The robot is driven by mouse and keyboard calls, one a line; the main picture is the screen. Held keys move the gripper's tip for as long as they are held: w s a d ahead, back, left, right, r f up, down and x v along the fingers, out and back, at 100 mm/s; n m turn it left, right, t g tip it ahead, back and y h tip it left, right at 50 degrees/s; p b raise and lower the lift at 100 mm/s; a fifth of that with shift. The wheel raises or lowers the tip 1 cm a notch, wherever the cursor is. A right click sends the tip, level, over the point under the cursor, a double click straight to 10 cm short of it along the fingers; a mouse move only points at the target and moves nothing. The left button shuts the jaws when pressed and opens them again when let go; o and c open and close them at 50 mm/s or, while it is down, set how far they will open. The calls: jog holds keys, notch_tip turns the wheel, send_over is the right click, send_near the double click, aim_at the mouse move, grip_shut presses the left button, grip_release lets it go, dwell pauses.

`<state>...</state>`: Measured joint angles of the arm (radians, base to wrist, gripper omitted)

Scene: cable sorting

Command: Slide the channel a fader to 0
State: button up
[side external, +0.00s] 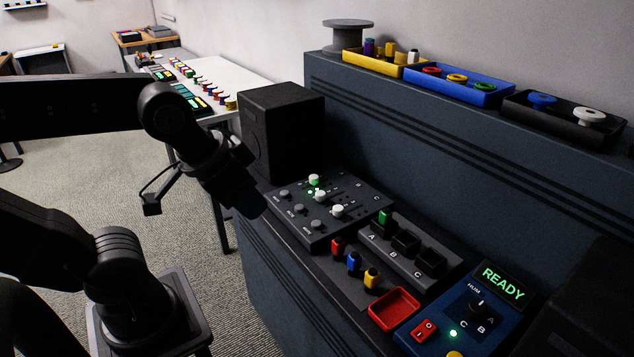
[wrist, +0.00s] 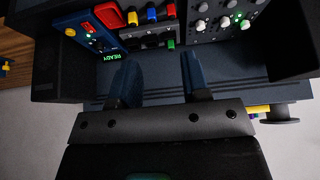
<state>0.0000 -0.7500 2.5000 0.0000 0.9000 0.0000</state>
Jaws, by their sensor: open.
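The mixer (side external: 325,210) is a dark box with three white fader caps and a row of grey knobs. The farthest white cap (side external: 314,180) has a lit green light close to it; I cannot read which fader is channel A. In the wrist view part of the mixer (wrist: 212,33) shows at the upper right, cut by the top edge. My gripper (wrist: 160,78) is open and empty, its two blue-grey fingers well apart. In the side view my gripper hangs left of the mixer, apart from the caps; its fingertips are hard to make out.
A socket block (side external: 390,247) marked A, B, C holds one green plug. Red, blue and yellow plugs (side external: 354,264) stand before it, near a red tray (side external: 394,309). A READY panel (side external: 470,310) is at the right. A black speaker (side external: 283,130) stands behind the mixer.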

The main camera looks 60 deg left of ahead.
jog(key=shift+o, duration=0.2)
dwell(0.3)
jog(key=shift+o, duration=0.8)
jog(key=shift+w+r, duration=0.1)
jog(key=shift+r, duration=0.05)
jog(key=w+a+r, duration=0.1)
jog(key=w, duration=0.2)
jog(key=w+a+r+n+g, duration=0.1)
jog(key=w, duration=0.2)
jog(key=w+a+r+n, duration=0.1)
jog(key=w, duration=0.1)
jog(key=shift+w+a+r+y, duration=0.25)
jog(key=shift+w+a+y, duration=0.05)
jog(key=shift+w+a, duration=0.1)
jog(key=n+g, duration=0.5)
jog(key=n, duration=0.1)
send_over(314, 176)
notch_tip(314, 176, down, 11)
notch_tip(314, 176, down, 13)
jog(key=shift+s+r, duration=0.1)
grip_shut()
